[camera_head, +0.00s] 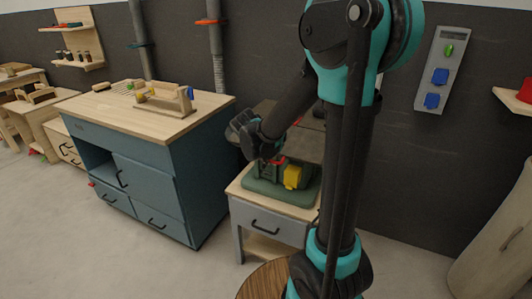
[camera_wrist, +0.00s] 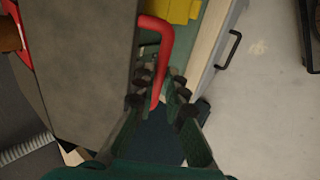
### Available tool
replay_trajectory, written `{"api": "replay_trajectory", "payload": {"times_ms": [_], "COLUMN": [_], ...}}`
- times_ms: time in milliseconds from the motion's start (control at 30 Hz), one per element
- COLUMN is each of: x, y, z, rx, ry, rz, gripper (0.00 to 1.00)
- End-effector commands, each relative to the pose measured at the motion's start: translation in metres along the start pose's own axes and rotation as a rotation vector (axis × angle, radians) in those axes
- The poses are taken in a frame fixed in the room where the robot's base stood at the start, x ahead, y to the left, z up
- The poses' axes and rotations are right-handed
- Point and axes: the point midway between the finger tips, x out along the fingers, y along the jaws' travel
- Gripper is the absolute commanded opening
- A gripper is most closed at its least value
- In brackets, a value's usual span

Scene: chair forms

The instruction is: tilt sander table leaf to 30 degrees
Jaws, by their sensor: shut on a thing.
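The sander (camera_head: 262,188) has a green base and a yellow part (camera_head: 292,176). It stands on a small wooden-topped cabinet. In the wrist view, a broad grey plate (camera_wrist: 85,65), apparently the table leaf, fills the left side; its angle cannot be read. A bent red handle (camera_wrist: 166,42) runs along the plate's right edge. My gripper (camera_wrist: 160,90) is shut on the handle's lower straight part, with a finger on each side. In the head view, my gripper (camera_head: 268,152) is low over the sander, and my arm hides part of the machine.
The small cabinet (camera_head: 265,224) has a drawer with a dark handle. A blue workbench (camera_head: 150,175) with a wooden top stands close on the left. A round wooden stool top (camera_head: 265,280) is in front. Open floor lies at the front left.

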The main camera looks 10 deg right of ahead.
Motion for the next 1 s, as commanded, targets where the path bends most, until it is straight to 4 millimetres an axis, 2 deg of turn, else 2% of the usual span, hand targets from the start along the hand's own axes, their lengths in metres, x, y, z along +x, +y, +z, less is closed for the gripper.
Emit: {"api": "replay_trajectory", "payload": {"times_ms": [300,767,800,933,1000], "x": [0.017,0.019,0.019,0.019,0.019], "y": [-0.006,-0.01,-0.01,-0.009,-0.008], "z": [0.0,0.001,0.001,0.001,0.001], "rx": [0.001,0.001,0.001,0.001,0.001], "ry": [0.0,-0.001,-0.001,-0.001,-0.001], "rz": [-0.009,-0.015,-0.015,-0.013,-0.011], "gripper": [0.0,0.0,0.16,0.32,0.33]}}
